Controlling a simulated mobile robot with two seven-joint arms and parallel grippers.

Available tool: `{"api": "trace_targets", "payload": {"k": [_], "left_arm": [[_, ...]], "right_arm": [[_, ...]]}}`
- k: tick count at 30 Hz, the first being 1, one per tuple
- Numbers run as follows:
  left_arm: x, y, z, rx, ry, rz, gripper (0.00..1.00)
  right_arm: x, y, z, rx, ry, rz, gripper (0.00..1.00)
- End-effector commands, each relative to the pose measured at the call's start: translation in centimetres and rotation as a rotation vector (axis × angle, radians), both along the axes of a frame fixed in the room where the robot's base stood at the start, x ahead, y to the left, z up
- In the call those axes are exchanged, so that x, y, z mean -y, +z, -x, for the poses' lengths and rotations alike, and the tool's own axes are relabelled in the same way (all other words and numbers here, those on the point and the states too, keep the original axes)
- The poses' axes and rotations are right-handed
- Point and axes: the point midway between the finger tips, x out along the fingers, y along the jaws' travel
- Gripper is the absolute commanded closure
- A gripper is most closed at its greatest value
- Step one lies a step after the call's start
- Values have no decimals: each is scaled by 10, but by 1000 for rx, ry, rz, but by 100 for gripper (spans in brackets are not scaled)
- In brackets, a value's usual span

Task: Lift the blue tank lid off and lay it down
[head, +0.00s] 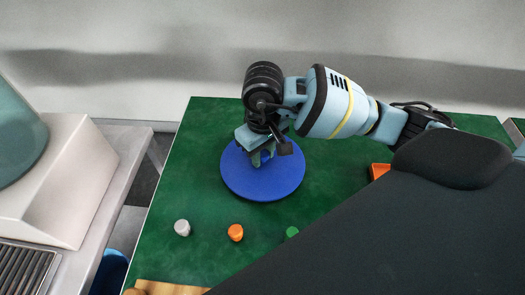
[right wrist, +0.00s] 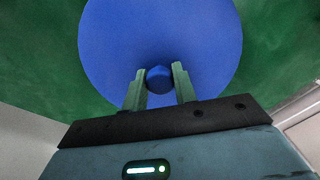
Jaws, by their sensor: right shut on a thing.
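The blue tank lid (head: 262,184) is a flat round disc over the green table in the head view. In the right wrist view the lid (right wrist: 205,45) fills the upper middle, with a small blue knob (right wrist: 159,79) at its centre. My right gripper (head: 263,157) is above the lid, its fingers pointing down. In the right wrist view the right gripper (right wrist: 159,82) has its two fingers on either side of the knob, shut on it. I cannot tell whether the lid touches the table. My left gripper is not in view.
On the green table (head: 200,140) stand a small white piece (head: 182,227), an orange piece (head: 236,232) and a green piece (head: 292,232). An orange-red object (head: 379,171) lies to the right, partly hidden by my body. A pale machine (head: 70,175) stands at the left.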

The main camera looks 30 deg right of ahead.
Motion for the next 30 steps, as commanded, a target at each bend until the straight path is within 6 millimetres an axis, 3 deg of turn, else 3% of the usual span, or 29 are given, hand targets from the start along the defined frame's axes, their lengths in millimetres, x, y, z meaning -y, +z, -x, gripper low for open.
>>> {"api": "trace_targets", "payload": {"k": [5, 6, 11, 23, 30], "left_arm": [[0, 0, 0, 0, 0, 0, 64], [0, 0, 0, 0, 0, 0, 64], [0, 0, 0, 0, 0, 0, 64], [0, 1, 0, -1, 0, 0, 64], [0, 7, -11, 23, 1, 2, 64]], "right_arm": [[0, 0, 0, 1, 0, 0, 100], [0, 0, 0, 1, 0, 0, 67], [0, 0, 0, 0, 0, 0, 47], [0, 0, 0, 0, 0, 0, 47], [0, 39, -1, 5, 0, 0, 47]]}}
